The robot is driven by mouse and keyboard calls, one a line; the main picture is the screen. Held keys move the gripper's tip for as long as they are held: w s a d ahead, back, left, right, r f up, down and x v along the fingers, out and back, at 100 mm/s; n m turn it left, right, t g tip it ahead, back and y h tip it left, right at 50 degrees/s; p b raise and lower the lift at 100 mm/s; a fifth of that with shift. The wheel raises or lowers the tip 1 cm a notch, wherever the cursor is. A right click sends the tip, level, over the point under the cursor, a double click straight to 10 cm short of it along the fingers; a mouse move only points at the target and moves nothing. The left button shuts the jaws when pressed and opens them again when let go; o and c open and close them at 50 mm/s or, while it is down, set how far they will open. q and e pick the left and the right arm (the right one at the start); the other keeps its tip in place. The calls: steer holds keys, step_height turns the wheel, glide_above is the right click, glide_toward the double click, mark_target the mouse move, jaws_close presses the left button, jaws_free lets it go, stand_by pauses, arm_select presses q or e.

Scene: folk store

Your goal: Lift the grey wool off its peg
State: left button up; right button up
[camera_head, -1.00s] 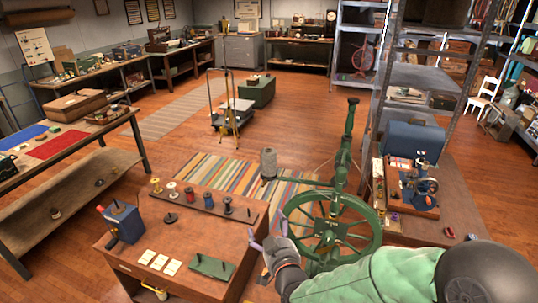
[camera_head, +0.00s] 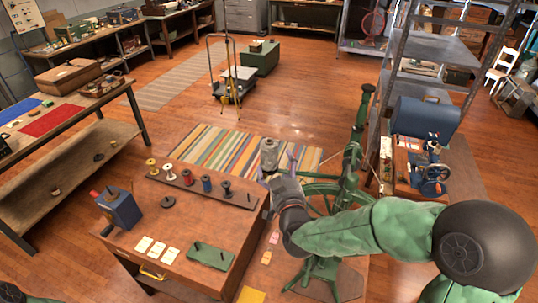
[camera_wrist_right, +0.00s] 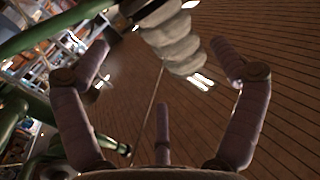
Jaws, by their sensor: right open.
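The grey wool (camera_head: 269,153) is a stacked, ribbed grey bundle upright on the green spinning wheel (camera_head: 352,160), at its left side beyond the workbench. Its peg is hidden. In the right wrist view the wool (camera_wrist_right: 172,40) shows at the top centre, between and beyond the fingertips. My right gripper (camera_head: 277,167) is open, its purple fingers just in front of the wool in the head view. The fingers (camera_wrist_right: 160,62) are spread and empty in the wrist view, and I see no contact. My left gripper is not in view.
The workbench (camera_head: 190,232) in front holds a rack of spools (camera_head: 206,185), a blue box (camera_head: 124,208) and a green pegged block (camera_head: 210,255). My right arm covers part of the wheel. A blue machine (camera_head: 433,175) stands right.

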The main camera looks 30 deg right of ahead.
mark_target(274, 159)
steer(key=shift+x, duration=1.1)
steer(key=shift+a+p+x, duration=0.15)
steer(key=shift+p+x, duration=0.05)
steer(key=shift+x, duration=0.85)
steer(key=shift+a+p+x, duration=0.2)
steer(key=shift+x, duration=0.8)
steer(key=shift+w+f, duration=0.1)
steer(key=shift+w, duration=0.05)
steer(key=c, duration=1.1)
